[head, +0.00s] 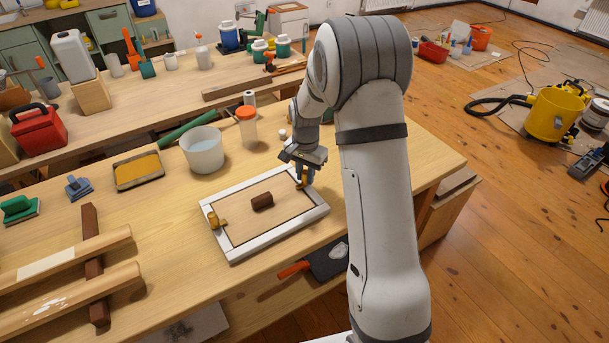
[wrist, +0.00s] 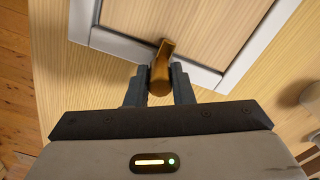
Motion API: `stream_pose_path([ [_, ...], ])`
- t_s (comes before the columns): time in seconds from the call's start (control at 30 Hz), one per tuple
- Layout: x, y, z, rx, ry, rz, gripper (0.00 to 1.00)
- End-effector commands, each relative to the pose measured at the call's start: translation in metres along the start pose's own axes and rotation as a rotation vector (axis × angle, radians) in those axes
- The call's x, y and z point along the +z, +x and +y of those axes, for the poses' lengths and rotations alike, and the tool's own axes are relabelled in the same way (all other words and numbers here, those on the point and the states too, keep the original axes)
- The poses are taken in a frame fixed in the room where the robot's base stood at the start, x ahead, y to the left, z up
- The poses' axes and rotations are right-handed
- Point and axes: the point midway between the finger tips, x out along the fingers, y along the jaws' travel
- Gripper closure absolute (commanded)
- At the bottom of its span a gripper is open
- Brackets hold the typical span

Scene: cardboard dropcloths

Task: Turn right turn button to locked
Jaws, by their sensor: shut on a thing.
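A white-framed wooden panel (head: 258,247) lies flat on the workbench, with a dark brown knob (head: 262,201) in its middle. A brass turn button (head: 216,220) sits on the frame's left side. The right turn button (head: 303,178) is on the frame's right side, partly hidden by my gripper (head: 306,184). In the wrist view the right turn button (wrist: 162,66) is a brass piece between my two fingers (wrist: 160,90), its narrow end reaching over the frame toward the panel. My gripper is shut on it. The part low between the fingers is hidden.
A white bucket (head: 203,151) and an orange-lidded jar (head: 247,127) stand just behind the frame. A tray with yellow contents (head: 138,170) lies at the back left. Wooden rails (head: 70,285) lie at the left. The bench in front of the frame is mostly clear.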

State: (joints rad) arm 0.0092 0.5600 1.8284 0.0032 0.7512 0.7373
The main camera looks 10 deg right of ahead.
Motion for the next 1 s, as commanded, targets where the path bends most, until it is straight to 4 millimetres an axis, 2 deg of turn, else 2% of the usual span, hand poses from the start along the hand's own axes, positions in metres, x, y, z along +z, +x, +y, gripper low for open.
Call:
stream_pose_path([
  [0.57, -0.0002, -0.0005, -0.0001, -0.001, 0.028, 0.001, 1.00],
  [0.6, -0.0002, -0.0005, -0.0001, -0.001, 0.028, 0.001, 0.76],
  [0.83, -0.0002, -0.0003, 0.0000, 0.000, 0.028, 0.000, 0.57],
  [1.0, -0.0002, -0.0001, 0.0002, 0.000, 0.027, 0.000, 0.57],
])
